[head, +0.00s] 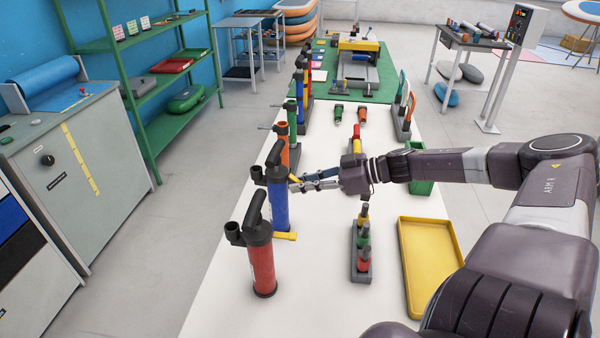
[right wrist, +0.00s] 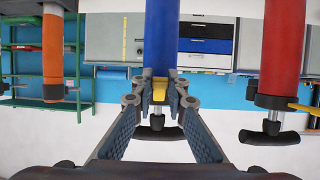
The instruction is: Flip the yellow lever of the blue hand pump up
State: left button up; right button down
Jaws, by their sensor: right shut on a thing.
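The blue hand pump (head: 280,205) stands upright on the white table, behind the red pump. It has a black top and handle. Its yellow lever (head: 295,178) is at the upper right side of the barrel, partly hidden by my right gripper (head: 297,185). In the right wrist view, which shows the pumps upside down, the blue barrel (right wrist: 161,35) is in the centre. The yellow lever (right wrist: 160,90) sits between the fingertips of my right gripper (right wrist: 161,97), which is shut on it. My left gripper is not in view.
The red pump (head: 262,262) stands close in front, with its own yellow lever (head: 285,236). An orange pump (head: 283,140) is behind. A grey rack (head: 361,262) with small coloured pieces and a yellow tray (head: 430,265) lie to the right. The table's front middle is clear.

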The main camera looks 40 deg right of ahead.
jog(key=shift+s+d+r+g+h, duration=0.1)
jog(key=shift+r+g+h, duration=0.35)
jog(key=shift+g, duration=0.35)
jog(key=shift+s+d+g+h, duration=0.1)
jog(key=shift+g+h, duration=0.45)
jog(key=shift+g, duration=0.05)
jog(key=shift+r+g+h+p, duration=0.5)
jog(key=shift+g+h, duration=0.1)
jog(key=shift+g, duration=0.3)
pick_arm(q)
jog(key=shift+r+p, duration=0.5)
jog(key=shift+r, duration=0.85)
pick_arm(e)
jog(key=shift+r+g+h, duration=0.15)
jog(key=shift+g+h, duration=0.35)
jog(key=shift+g, duration=0.3)
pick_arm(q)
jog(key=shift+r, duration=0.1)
pick_arm(e)
jog(key=c, duration=1.9)
grip_release()
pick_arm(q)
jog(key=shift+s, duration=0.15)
pick_arm(e)
jog(key=shift+r, duration=0.1)
